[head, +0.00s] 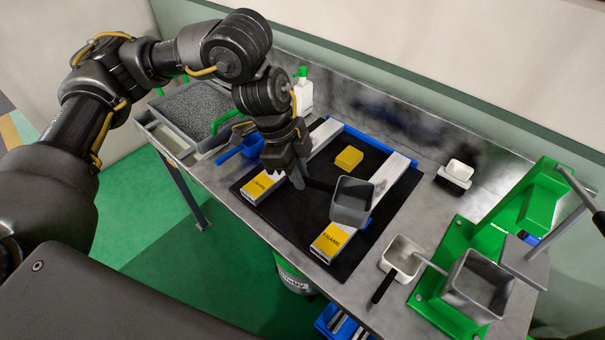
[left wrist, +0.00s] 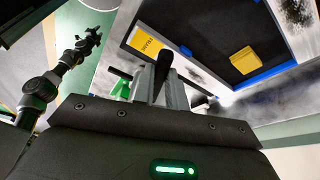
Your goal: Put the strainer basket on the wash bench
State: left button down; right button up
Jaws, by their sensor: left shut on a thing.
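My left gripper (head: 298,180) is shut on the black handle of a grey square basket (head: 353,201), which I take as the strainer basket. The basket is to the right of the gripper, over the black mat and beside the front metal profile; its height above them is hard to judge. In the left wrist view the dark handle (left wrist: 163,66) stands between the fingers, and the basket is hidden. My right gripper (left wrist: 91,39) shows small at the end of the other arm; its jaws are unclear. I cannot tell which surface is the wash bench.
The black mat (head: 285,213) holds two profiles with yellow labels and a yellow block (head: 348,159). A speckled grey tray (head: 190,108) is at the left. A light square pan (head: 403,256) and a green press (head: 440,262) stand at the right. A white bottle (head: 303,95) stands behind.

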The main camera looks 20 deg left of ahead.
pick_arm(q)
jog(key=w+a+f+p, duration=0.1)
jog(key=w+a+f, duration=0.1)
jog(key=a+f, duration=0.1)
jog(key=w+a+f+p, duration=0.1)
jog(key=w+a+f, duration=0.2)
jog(key=a, duration=0.1)
jog(key=w+a+f+p, duration=0.1)
jog(key=w+a+f, duration=0.1)
jog(key=a+f, duration=0.1)
jog(key=shift+w+a+f, duration=0.35)
jog(key=shift+w+a, duration=0.05)
jog(key=shift+a, duration=0.25)
notch_tip(320, 180, down, 3)
jog(key=shift+r+p, duration=0.1)
jog(key=shift+p, duration=1)
jog(key=shift+w+f, duration=0.1)
jog(key=shift+f, duration=0.1)
jog(key=c, duration=1.4)
grip_release()
jog(key=shift+c, duration=0.2)
